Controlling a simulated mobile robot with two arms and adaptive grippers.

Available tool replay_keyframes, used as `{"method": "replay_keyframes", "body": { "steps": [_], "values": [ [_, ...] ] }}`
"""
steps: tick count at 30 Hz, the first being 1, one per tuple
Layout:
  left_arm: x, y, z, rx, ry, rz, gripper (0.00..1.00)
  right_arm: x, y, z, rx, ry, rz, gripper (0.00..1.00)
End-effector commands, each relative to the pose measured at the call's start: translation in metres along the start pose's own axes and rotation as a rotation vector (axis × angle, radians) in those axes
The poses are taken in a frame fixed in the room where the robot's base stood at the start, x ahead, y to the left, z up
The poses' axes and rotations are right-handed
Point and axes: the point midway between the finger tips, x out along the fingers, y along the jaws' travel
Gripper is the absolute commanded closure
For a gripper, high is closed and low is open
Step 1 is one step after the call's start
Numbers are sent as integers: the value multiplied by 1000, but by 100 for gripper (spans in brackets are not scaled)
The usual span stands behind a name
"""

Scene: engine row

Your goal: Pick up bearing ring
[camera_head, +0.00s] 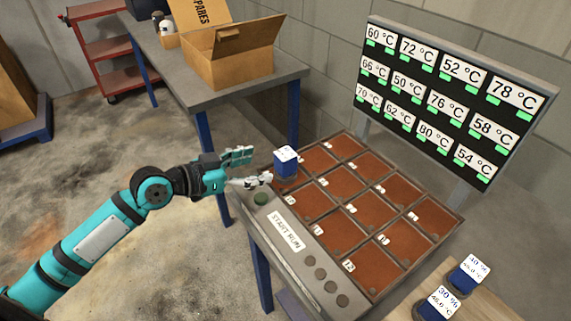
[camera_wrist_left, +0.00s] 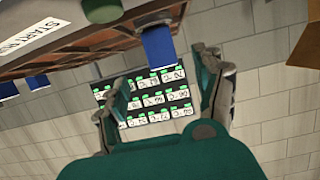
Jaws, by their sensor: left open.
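I cannot make out a bearing ring in either view. My left gripper (camera_head: 261,166) is open and empty, with its fingers spread beside a blue block with a white top (camera_head: 286,162). The block stands at the near left corner of the tray of reddish compartments (camera_head: 348,133). A gap shows between the fingers and the block. In the left wrist view, which looks upside down, the open fingers (camera_wrist_left: 162,85) frame the display board, and the blue block (camera_wrist_left: 158,50) hangs at the tray's edge. My right gripper is not in view.
A green button (camera_head: 261,198), a START RUN label (camera_head: 286,231) and several round discs line the tray's front panel. Two more blue blocks (camera_head: 468,274) (camera_head: 437,303) stand at lower right. A temperature board (camera_head: 450,95) rises behind. A bench holds an open cardboard box (camera_head: 228,63).

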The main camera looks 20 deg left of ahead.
Motion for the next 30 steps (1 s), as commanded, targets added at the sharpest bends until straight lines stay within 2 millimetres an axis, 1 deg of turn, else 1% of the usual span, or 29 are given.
{"method": "replay_keyframes", "body": {
  "steps": [1,4,6,10,13,17,21,24,30],
  "values": [
    [11,-1,-5,-4,6,-2,31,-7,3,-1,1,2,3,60],
    [27,-1,-4,-4,3,-2,31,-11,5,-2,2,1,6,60],
    [36,-1,-2,-2,2,-2,31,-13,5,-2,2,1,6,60],
    [43,0,-1,-1,0,-1,31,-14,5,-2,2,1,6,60],
    [51,-1,-3,-3,1,-1,31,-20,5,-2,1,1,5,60],
    [71,-2,-6,-4,2,-1,31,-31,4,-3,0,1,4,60],
    [89,-3,-3,-3,0,-2,31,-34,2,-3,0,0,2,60],
    [94,-3,-2,-1,0,-2,31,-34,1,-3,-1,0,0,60],
    [94,-3,-1,0,-1,-2,31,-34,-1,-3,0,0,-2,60]
  ]
}}
